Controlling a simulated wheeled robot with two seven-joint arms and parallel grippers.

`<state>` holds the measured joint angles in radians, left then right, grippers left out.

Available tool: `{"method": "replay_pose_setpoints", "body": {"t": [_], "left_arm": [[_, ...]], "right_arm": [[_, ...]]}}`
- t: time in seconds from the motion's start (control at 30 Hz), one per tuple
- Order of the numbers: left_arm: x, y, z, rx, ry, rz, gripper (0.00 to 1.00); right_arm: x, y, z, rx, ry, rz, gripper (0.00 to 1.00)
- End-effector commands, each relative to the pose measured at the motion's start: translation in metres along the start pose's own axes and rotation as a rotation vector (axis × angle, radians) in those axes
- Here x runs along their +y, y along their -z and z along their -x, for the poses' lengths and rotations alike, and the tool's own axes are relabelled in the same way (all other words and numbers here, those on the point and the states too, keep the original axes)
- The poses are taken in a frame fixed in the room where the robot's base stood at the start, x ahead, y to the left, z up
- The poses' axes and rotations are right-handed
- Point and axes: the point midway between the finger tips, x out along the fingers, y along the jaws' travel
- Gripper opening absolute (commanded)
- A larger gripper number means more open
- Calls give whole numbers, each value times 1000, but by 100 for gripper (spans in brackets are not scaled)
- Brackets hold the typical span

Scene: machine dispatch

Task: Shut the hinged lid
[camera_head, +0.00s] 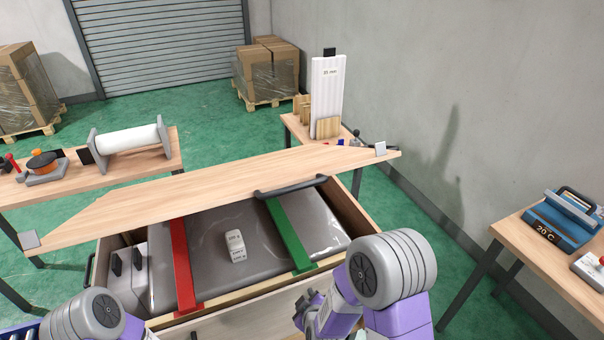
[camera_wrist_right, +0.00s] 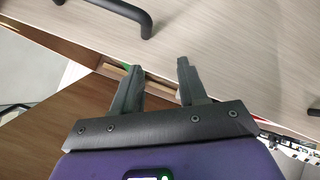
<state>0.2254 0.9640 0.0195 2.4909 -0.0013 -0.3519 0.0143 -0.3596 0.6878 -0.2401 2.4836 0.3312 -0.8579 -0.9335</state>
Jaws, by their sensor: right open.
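The hinged lid (camera_head: 240,187) is a wide pale wooden panel standing open and tilted above a wooden crate (camera_head: 262,318). Its black bar handle (camera_head: 290,186) is on the face toward me. In the right wrist view the lid (camera_wrist_right: 220,45) fills the upper part, with the handle (camera_wrist_right: 125,12) at the top. My right gripper (camera_wrist_right: 158,78) is open and empty, its fingers pointing toward the lid, below the handle. I cannot tell whether they touch it. In the head view my right gripper (camera_head: 304,308) is at the crate's front right. My left gripper is out of view.
The crate holds a grey wrapped load (camera_head: 230,240) with a red strap (camera_head: 181,265), a green strap (camera_head: 288,235) and a small white block (camera_head: 235,245). A left table (camera_head: 110,178) holds a roller. A right table (camera_head: 500,230) carries a blue device (camera_head: 562,218).

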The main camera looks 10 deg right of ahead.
Motion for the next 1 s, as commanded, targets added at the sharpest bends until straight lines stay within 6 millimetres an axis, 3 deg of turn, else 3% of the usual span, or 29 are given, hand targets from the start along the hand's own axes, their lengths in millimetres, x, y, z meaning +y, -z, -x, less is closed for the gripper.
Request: {"method": "replay_pose_setpoints", "body": {"t": [0.03,0.1,0.2,0.33,0.5,0.67,1.0], "left_arm": [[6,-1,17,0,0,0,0],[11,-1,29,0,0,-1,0],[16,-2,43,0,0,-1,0],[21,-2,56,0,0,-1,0],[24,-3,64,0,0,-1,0],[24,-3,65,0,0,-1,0],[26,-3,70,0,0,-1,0]], "right_arm": [[28,45,25,78,-98,120,42],[61,91,55,153,-249,282,42],[98,146,102,212,-456,470,42],[132,192,155,220,-668,629,42],[152,215,193,192,-811,724,42],[162,222,191,179,-840,742,42],[192,244,156,181,-837,743,42]]}}
